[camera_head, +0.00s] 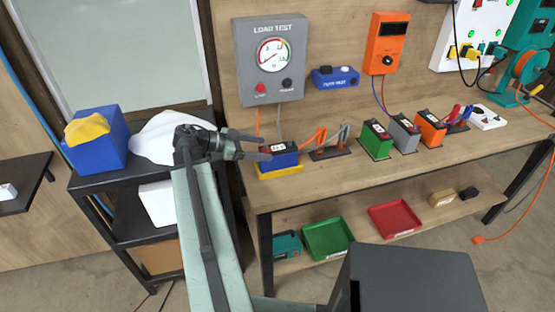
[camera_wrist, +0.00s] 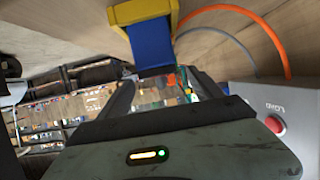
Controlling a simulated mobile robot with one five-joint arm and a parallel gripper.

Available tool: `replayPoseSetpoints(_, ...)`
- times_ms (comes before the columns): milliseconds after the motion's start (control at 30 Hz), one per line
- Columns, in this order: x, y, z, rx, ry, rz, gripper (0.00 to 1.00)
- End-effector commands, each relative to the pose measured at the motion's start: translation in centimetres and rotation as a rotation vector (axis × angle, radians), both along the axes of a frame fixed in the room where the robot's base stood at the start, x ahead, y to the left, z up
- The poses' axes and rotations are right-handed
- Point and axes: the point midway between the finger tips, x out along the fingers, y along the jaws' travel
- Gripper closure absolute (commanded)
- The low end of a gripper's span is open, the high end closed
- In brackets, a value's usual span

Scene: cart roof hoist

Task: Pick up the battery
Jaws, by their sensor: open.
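Several batteries are on the workbench. A blue battery (camera_head: 284,161) with a dark top and a white label sits in a yellow tray (camera_head: 283,173) at the bench's left end. A green battery (camera_head: 376,142), a grey battery (camera_head: 403,136) and an orange battery (camera_head: 430,131) stand in a row further right. My gripper (camera_head: 264,147) is open, its fingers reaching toward the blue battery from the left. In the wrist view the blue battery (camera_wrist: 152,45) shows ahead of the fingers, with the yellow tray (camera_wrist: 143,10) beyond. The jaws look empty.
A grey load tester (camera_head: 272,58) is on the wall above the blue battery. Orange and grey clamps (camera_head: 328,140) stand just right of it. A black cart (camera_head: 135,180) with a blue box (camera_head: 97,142) and white cloth (camera_head: 160,135) stands left.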

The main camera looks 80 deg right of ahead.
Motion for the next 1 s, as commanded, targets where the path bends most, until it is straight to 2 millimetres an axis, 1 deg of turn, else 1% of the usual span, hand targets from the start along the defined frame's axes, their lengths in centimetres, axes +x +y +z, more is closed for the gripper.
replayPoseSetpoints(33, -0.8, -0.3, -0.6, 0.0, 0.0, -0.003, 0.25)
replayPoseSetpoints(100, -1.4, -0.6, -0.7, 0.001, -0.001, -0.004, 0.25)
replayPoseSetpoints(267, -2.1, -0.9, -0.9, 0.002, 0.0, -0.006, 0.25)
replayPoseSetpoints(433, -4.6, -2.1, -1.9, 0.002, 0.0, -0.009, 0.25)
replayPoseSetpoints(533, -5.8, -2.6, -2.5, 0.002, 0.0, -0.008, 0.25)
replayPoseSetpoints(733, -6.0, -2.8, -2.3, 0.002, -0.001, -0.006, 0.25)
replayPoseSetpoints(767, -6.0, -2.8, -2.3, 0.002, -0.001, -0.006, 0.27)
replayPoseSetpoints(800, -6.0, -2.8, -2.3, 0.002, -0.001, -0.006, 0.38)
replayPoseSetpoints(867, -6.0, -2.8, -2.3, 0.002, -0.001, -0.006, 0.55)
replayPoseSetpoints(900, -6.0, -2.8, -2.3, 0.002, -0.001, -0.006, 0.66)
replayPoseSetpoints(967, -6.0, -2.8, -2.3, 0.002, -0.001, -0.006, 0.83)
replayPoseSetpoints(1000, -6.0, -2.8, -2.3, 0.002, -0.001, -0.007, 0.94)
